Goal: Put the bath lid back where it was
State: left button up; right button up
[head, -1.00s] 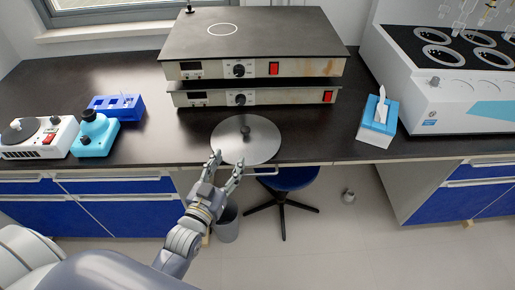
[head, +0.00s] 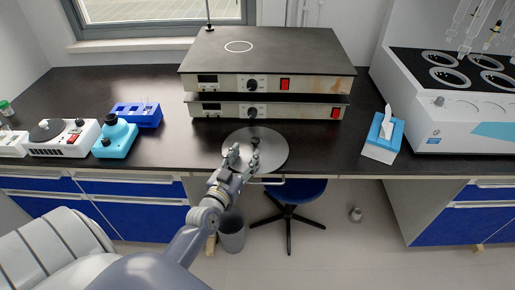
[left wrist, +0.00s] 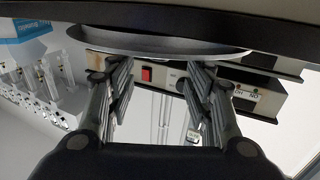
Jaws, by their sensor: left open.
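The bath lid is a round silvery disc (head: 274,151) with a dark knob (head: 253,141) in its middle. It lies flat at the front edge of the dark counter, in front of the two stacked hot plates. My left gripper (head: 244,156) is open and empty, its fingertips over the near part of the lid, just short of the knob in the head view. In the left wrist view the scene is upside down: the lid (left wrist: 160,45) shows as a thin disc at the top, beyond the open fingers (left wrist: 160,68). My right gripper is not in view.
Two stacked hot plates (head: 250,83) stand behind the lid. A white distiller unit (head: 400,104) with ringed openings and glassware is at the right, beside a tissue box (head: 383,141). Small devices and a blue rack (head: 137,115) are at the left. A stool (head: 296,190) stands below.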

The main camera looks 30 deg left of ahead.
aim_at(253, 142)
pick_arm(q)
jog(key=shift+w+a, duration=0.2)
jog(key=shift+w, duration=0.9)
jog(key=shift+w+a, duration=0.15)
jog(key=shift+w, duration=1)
jog(key=shift+w+a, duration=0.2)
jog(key=shift+w, duration=0.9)
jog(key=shift+r, duration=0.1)
grip_shut()
